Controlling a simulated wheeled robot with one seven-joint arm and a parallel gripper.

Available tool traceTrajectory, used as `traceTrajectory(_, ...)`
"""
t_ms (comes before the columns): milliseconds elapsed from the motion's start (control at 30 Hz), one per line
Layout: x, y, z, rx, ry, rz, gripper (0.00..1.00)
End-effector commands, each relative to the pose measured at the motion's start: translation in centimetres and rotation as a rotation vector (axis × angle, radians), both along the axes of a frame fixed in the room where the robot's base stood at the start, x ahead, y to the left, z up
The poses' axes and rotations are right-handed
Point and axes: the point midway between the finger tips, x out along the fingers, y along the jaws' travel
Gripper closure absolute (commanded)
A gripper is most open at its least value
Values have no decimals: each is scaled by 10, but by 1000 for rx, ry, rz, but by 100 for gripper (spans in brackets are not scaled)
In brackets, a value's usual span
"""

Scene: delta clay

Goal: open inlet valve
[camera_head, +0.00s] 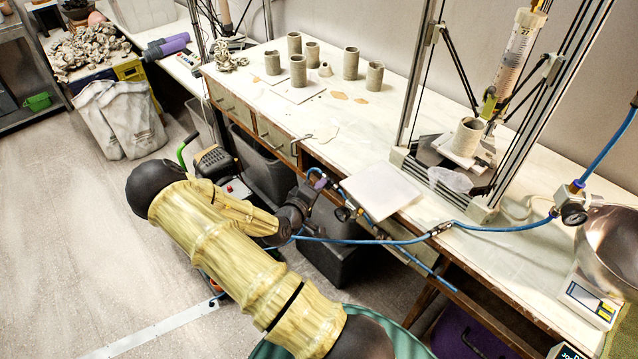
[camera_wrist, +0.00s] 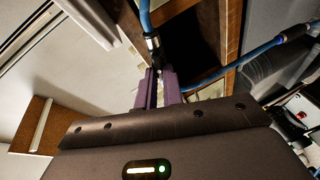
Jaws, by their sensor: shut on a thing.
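My gripper (camera_head: 318,184) is at the front edge of the long worktable, beside the blue air hose. In the wrist view its purple fingers (camera_wrist: 158,88) are close together, pointing at a small dark metal fitting on the blue hose, which I take for the inlet valve (camera_wrist: 153,44). The fingers are shut on a part of it; that part is mostly hidden between them. The valve's handle position cannot be made out.
The worktable (camera_head: 440,260) carries several clay cups, a white board (camera_head: 380,192) and the extruder's frame. A metal bowl (camera_head: 612,245) and scale (camera_head: 590,299) stand at right. Dark bins (camera_head: 330,262) and a compressor (camera_head: 215,165) are below. Floor at left is open.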

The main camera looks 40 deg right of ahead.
Motion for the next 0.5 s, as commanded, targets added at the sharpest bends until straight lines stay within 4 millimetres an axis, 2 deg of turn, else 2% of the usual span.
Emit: traceTrajectory(500, 2, 1, 0, -5, 49, 17, 100)
